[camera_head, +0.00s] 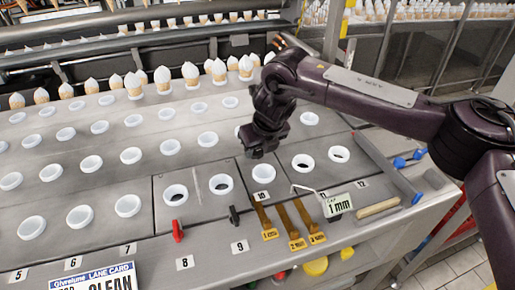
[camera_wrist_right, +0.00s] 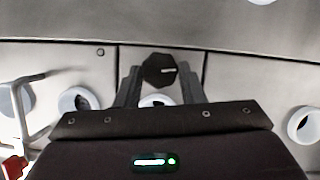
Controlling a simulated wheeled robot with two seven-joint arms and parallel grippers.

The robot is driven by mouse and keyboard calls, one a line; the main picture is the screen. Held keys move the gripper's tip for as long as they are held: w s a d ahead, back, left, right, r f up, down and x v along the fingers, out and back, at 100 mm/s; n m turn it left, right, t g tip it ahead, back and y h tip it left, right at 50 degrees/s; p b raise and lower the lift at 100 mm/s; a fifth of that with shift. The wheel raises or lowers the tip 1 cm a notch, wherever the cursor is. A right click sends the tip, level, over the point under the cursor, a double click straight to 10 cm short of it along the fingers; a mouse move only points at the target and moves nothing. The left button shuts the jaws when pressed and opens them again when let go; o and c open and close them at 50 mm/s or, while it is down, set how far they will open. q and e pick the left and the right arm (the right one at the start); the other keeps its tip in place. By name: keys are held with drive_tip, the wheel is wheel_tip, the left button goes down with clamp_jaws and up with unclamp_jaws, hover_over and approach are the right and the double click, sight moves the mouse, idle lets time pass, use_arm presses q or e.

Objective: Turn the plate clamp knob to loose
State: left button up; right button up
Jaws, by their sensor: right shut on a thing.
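My right gripper (camera_head: 257,150) reaches down onto the grey plate deck among the rows of white cups. In the right wrist view its two grey fingers (camera_wrist_right: 160,80) stand on either side of a black, many-sided knob (camera_wrist_right: 159,70), and it is shut on that knob. The knob has a short white mark toward its right side. In the head view the knob is hidden under the gripper. My left gripper is not in view.
White cup rings (camera_head: 263,174) sit close around the gripper. A red lever (camera_head: 178,231) and a black lever (camera_head: 234,215) stand at the front edge. Filled cones (camera_head: 190,72) line the back.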

drive_tip(key=n+y, duration=0.1)
drive_tip(key=n, duration=0.2)
drive_tip(key=shift+w+d+n+g, duration=0.1)
drive_tip(key=shift+d+n+g, duration=0.05)
drive_tip(key=shift+n+g, duration=0.2)
drive_tip(key=shift+w+r+n+g+y+p, duration=0.15)
drive_tip(key=shift+n+g+y+p, duration=0.25)
drive_tip(key=shift+n, duration=0.85)
drive_tip(key=n+g+p, duration=0.1)
drive_tip(key=n, duration=0.1)
drive_tip(key=n+p, duration=0.1)
drive_tip(key=n, duration=0.1)
drive_tip(key=shift+w+d+r+n+g+y, duration=0.1)
drive_tip(key=shift+w+n+g+y, duration=0.1)
drive_tip(key=shift+n+g+y, duration=0.15)
drive_tip(key=shift+w+n+g+p, duration=0.1)
drive_tip(key=shift+n+g+p, duration=0.75)
drive_tip(key=shift+n, duration=0.9)
drive_tip(key=o, duration=1)
drive_tip(key=shift+f, duration=0.2)
